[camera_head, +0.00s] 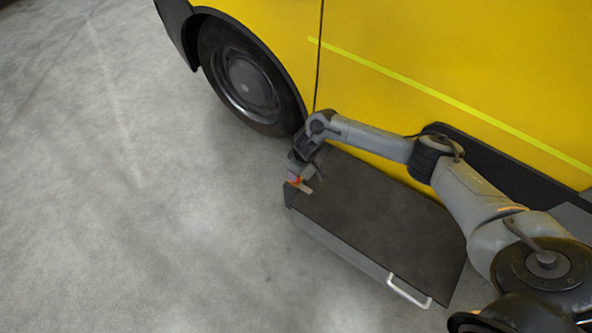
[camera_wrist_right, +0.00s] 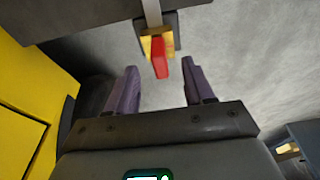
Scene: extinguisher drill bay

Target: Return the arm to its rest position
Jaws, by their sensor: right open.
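My right arm reaches in from the right in the head view, over a grey box with a dark top (camera_head: 385,225). My right gripper (camera_head: 303,181) is at the box's far left corner. In the right wrist view the two fingers of the right gripper (camera_wrist_right: 159,78) are wide apart with nothing clamped between them. A small red piece (camera_wrist_right: 160,66) on a yellow mount (camera_wrist_right: 147,46) shows just ahead, between the finger lines; I see no finger touching it. The red piece also shows by the gripper in the head view (camera_head: 296,181). My left gripper is in no view.
A yellow vehicle (camera_head: 440,60) with a dark wheel (camera_head: 245,80) stands behind the box, close to my right arm. A pale handle (camera_head: 409,291) sticks out from the box's front. The grey concrete floor (camera_head: 130,200) at the left is clear.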

